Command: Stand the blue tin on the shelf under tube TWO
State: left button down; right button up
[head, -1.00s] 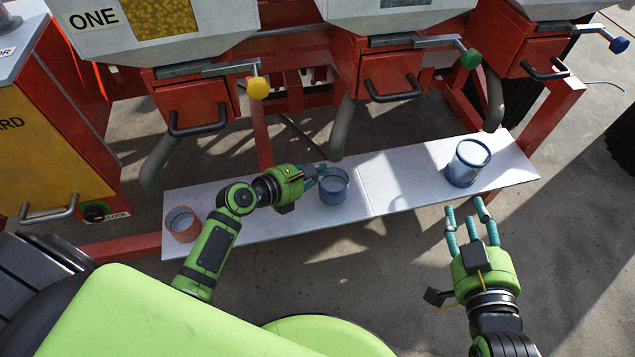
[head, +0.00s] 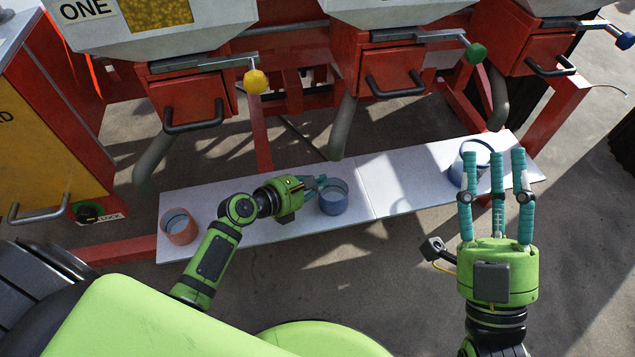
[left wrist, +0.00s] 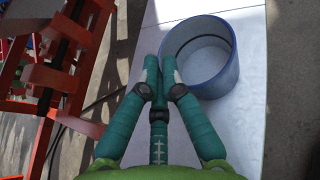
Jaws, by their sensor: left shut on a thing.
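A blue tin (head: 333,198) stands upright on the white shelf (head: 262,222), a little in front of the middle tube's lower end (head: 342,128). My left gripper (head: 320,184) is shut on this tin at its left side; in the left wrist view its fingers (left wrist: 158,75) close together at the wall of the tin (left wrist: 228,70). Exactly how the fingers lie on the wall is unclear. Another blue tin (head: 458,172) stands at the shelf's right part, partly hidden by my right gripper. My right gripper (head: 496,160) is open, its fingers spread and pointing up the picture.
An orange tin (head: 180,228) stands at the shelf's left end. The left tube (head: 152,165) and right tube (head: 498,100) hang behind the shelf. Red drawers, a yellow-knobbed lever (head: 256,81) and a green-knobbed lever (head: 476,52) are above. The shelf between the tins is clear.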

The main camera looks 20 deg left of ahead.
pick_arm(q)
jog(key=c, duration=1.4)
grip_release()
